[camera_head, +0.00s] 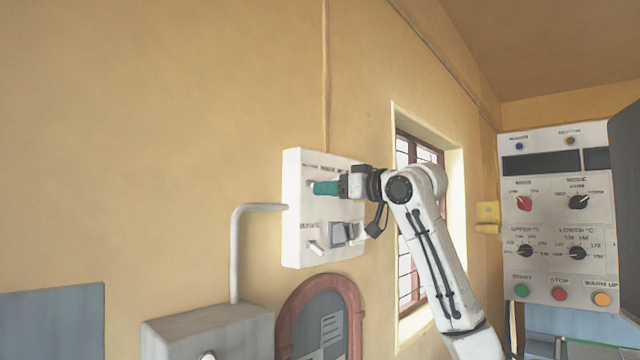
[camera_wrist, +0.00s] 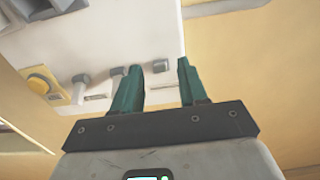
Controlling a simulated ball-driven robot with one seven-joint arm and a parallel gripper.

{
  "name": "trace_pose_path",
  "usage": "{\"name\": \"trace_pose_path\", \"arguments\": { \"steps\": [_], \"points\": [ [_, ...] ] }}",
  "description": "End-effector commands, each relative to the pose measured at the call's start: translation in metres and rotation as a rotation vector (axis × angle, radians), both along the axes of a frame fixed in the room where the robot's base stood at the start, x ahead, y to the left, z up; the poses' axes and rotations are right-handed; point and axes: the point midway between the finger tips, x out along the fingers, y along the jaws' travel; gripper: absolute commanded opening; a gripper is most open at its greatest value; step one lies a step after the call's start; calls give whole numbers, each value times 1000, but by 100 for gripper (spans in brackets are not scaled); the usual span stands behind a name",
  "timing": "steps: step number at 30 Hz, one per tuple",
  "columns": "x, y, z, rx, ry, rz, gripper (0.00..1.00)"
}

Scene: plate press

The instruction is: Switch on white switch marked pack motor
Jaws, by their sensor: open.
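A white switch box (camera_head: 293,225) is mounted on the yellow wall, with small toggle switches on its face. The lettering is too small to read surely, so I cannot tell which switch is marked pack motor. My gripper (camera_head: 322,187), with teal fingers, is at the upper part of the box and covers some of its face. In the wrist view my gripper (camera_wrist: 159,65) is open and empty. A pale grey switch (camera_wrist: 161,66) shows between its fingertips; contact cannot be told. Other switches (camera_wrist: 81,86) show to the left. A lower left switch (camera_head: 316,247) is clear of the gripper.
A grey conduit (camera_head: 236,250) runs from the box down to a grey cabinet (camera_head: 205,325). A brick-red arched frame (camera_head: 290,310) is below the box. A barred window (camera_head: 405,270) is to the right. A control panel (camera_head: 555,215) with knobs and buttons stands at far right.

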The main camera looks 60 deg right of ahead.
Motion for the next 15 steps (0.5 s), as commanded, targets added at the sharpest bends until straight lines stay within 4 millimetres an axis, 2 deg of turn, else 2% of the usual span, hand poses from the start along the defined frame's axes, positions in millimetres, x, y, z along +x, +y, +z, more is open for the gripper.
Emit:
{"name": "trace_pose_path", "arguments": {
  "steps": [6, 15],
  "points": [
    [25, -6, 1, 0, 1, 1, 43],
    [32, -7, -1, -1, 0, 0, 43]
  ]
}}
